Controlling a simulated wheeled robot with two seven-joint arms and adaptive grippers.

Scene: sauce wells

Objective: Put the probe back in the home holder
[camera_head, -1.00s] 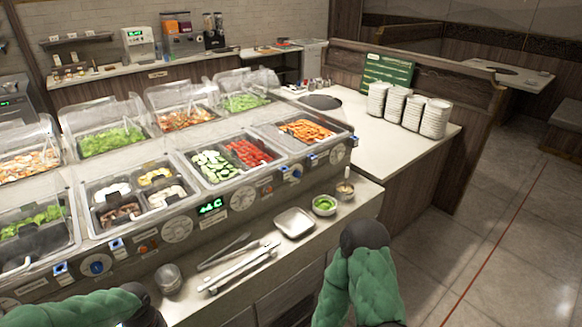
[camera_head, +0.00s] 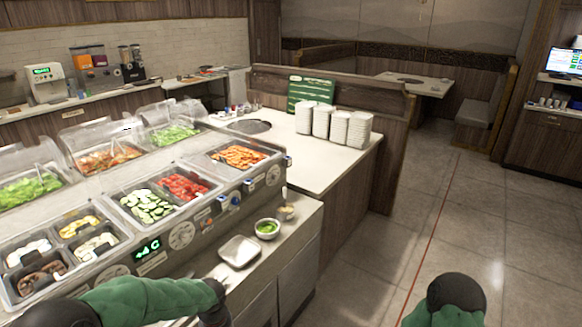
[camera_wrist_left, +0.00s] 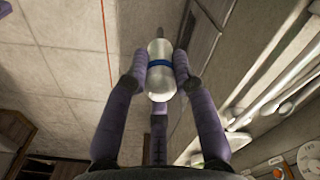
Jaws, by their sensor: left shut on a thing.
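My left gripper (camera_wrist_left: 160,68) shows in the left wrist view. Its purple fingers are closed around the probe (camera_wrist_left: 160,84), which has a pale rounded body, a blue band and a thin grey tip pointing away from the palm. The probe is held in the air, with floor tiles and the cabinet side behind it. In the head view only parts of my arms show, and both gripper tips are outside the picture. Small blue and white clips (camera_head: 248,186) sit along the front panel of the food counter; I cannot tell which one is the home holder.
The food counter (camera_head: 205,228) holds several food wells. A metal tray (camera_head: 239,251), a bowl with green sauce (camera_head: 267,228) and a small cup (camera_head: 286,212) stand on its front ledge. Stacked white bowls (camera_head: 322,121) stand on the side counter. The floor to the right is clear.

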